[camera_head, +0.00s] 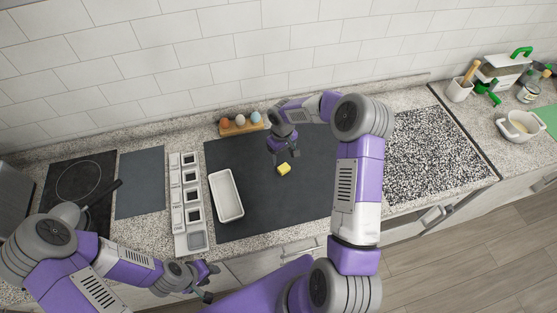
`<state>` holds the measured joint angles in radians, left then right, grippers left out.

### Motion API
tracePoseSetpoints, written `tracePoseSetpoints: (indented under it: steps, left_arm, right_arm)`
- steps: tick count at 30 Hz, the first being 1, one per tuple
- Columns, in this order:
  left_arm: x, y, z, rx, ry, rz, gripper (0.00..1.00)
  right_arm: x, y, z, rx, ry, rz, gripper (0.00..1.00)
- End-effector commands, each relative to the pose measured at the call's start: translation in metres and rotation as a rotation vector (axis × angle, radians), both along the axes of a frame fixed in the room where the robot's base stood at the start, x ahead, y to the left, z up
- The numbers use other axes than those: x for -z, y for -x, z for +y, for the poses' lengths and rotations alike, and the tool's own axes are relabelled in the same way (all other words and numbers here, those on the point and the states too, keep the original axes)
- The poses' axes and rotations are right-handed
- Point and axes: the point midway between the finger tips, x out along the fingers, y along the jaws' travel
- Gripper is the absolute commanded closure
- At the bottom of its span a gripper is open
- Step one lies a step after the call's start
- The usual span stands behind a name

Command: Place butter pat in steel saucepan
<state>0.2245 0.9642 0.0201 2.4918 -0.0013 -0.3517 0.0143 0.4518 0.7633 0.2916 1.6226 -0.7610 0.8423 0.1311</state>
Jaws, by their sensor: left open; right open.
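My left arm hides much of the saucepan. My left gripper (211,283) is open and empty, near the counter's front edge.
A white tray (217,206) sits on the mat (270,215). A compartment holder (180,223) stands to its left. A wooden egg rack (239,131) is behind. A black cooktop (80,160) is at left; a white pot (503,128) is far right. The mat's front is clear.

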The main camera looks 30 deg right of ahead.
Motion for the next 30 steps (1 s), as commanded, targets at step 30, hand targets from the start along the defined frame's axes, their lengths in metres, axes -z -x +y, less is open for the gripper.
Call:
tracePoseSetpoints:
  steps: [30]
  left_arm:
    - [0.033, -0.001, 0.000, 0.000, 0.000, -0.001, 0.57]
  right_arm:
    - [0.068, 0.000, -0.003, -0.001, -0.002, -0.001, 0.59]
